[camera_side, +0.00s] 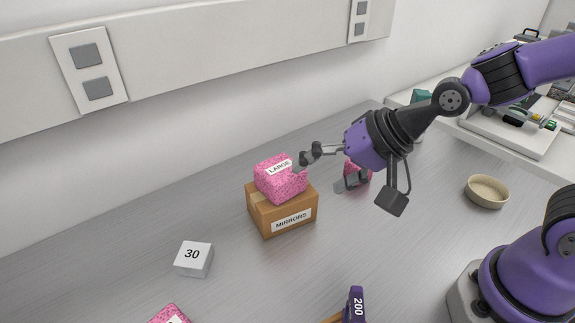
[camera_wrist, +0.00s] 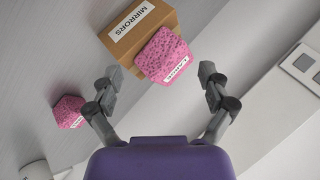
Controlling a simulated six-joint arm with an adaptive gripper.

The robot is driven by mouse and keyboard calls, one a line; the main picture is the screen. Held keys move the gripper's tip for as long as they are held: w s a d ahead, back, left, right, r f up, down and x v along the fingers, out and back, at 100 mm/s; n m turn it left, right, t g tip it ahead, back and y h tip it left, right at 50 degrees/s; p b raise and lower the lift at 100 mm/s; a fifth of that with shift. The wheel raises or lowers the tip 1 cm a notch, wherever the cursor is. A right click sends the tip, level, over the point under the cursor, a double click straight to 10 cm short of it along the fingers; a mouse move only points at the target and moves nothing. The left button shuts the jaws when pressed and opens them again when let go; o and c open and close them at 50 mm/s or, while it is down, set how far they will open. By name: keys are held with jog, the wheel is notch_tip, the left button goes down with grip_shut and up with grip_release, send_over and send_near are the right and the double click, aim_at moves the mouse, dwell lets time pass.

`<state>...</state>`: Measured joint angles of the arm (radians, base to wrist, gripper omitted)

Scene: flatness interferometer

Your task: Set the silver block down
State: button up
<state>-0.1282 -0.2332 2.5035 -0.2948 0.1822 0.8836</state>
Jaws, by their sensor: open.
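A pale silver-grey block (camera_side: 193,258) labelled 30 rests on the table in the side view, left of the cardboard box and well apart from my gripper. I cannot make it out in the wrist view. My gripper (camera_side: 328,171) is open, with its fingers spread, just right of a speckled pink block (camera_side: 280,182) labelled LARGE. That pink block sits on the cardboard box (camera_side: 268,222) labelled MIRRORS. In the wrist view my open fingers (camera_wrist: 161,74) show nothing held; the pink block (camera_wrist: 164,54) and box (camera_wrist: 128,45) lie beyond them.
Another pink block (camera_side: 364,176) is partly hidden behind my gripper; one more (camera_side: 170,314) is cut off at the bottom edge. A purple item (camera_side: 354,305) marked 200 stands at the front. A beige bowl (camera_side: 487,191) is at the right. The table between is clear.

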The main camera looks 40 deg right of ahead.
jog(key=s+d+r+n+g+h, duration=0.1)
jog(key=s+d+r+n+h, duration=0.3)
jog(key=s+d, duration=0.4)
jog(key=d+r+n, duration=0.1)
jog(key=d+n, duration=0.1)
jog(key=shift+d+n+h, duration=0.3)
jog(key=shift+d+n, duration=0.1)
dwell(0.4)
